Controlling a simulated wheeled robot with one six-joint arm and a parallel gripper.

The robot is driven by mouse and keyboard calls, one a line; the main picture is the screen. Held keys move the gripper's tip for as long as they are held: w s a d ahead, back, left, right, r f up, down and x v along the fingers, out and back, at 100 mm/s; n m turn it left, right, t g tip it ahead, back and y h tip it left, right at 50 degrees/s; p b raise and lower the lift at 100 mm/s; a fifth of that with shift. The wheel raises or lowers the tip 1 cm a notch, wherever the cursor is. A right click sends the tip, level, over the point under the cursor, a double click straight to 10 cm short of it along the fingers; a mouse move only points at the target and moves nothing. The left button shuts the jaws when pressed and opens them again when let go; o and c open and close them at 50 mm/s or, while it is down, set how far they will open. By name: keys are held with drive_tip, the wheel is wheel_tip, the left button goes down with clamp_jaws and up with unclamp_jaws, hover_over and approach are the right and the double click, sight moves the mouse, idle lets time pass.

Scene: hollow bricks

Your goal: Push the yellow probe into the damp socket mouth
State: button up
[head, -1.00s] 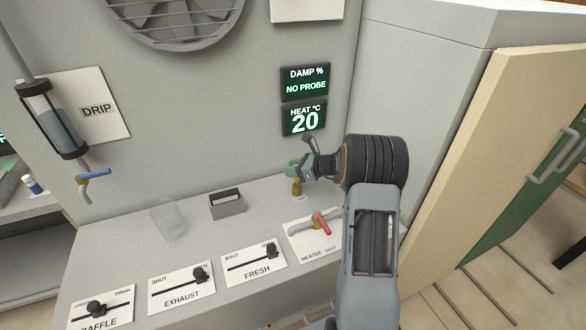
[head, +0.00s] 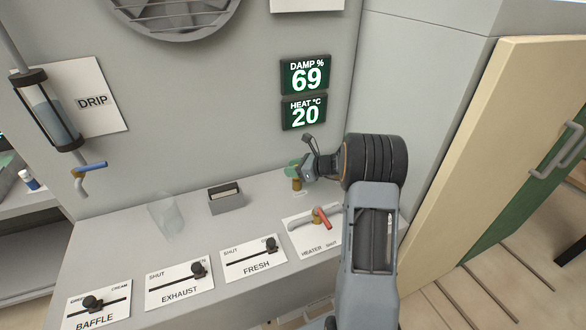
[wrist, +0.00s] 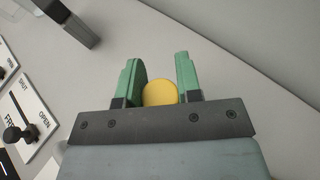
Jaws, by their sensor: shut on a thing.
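My gripper (head: 294,169) is at the back of the grey ledge, below the two wall displays. Its green fingers are shut on the yellow probe (wrist: 160,92), which shows as a round yellow end between them in the wrist view. In the head view a brass-yellow piece (head: 297,184) stands under the fingers at the ledge; I cannot tell whether it is the probe's lower part or the socket. The socket mouth itself is hidden. The damp display (head: 305,76) reads 69.
The heat display (head: 304,114) reads 20. A red-handled heater valve (head: 321,217) is close in front of my gripper. To the left are a small grey box (head: 227,201), a clear glass (head: 167,216) and the sliders (head: 198,270). A cabinet stands right.

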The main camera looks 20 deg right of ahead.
drive_tip(key=shift+f, duration=0.4)
drive_tip(key=o, duration=1)
drive_tip(key=b+v, duration=0.1)
drive_tip(key=v, duration=1.3)
drive_tip(key=shift+b, duration=0.4)
drive_tip(key=shift+f, duration=0.1)
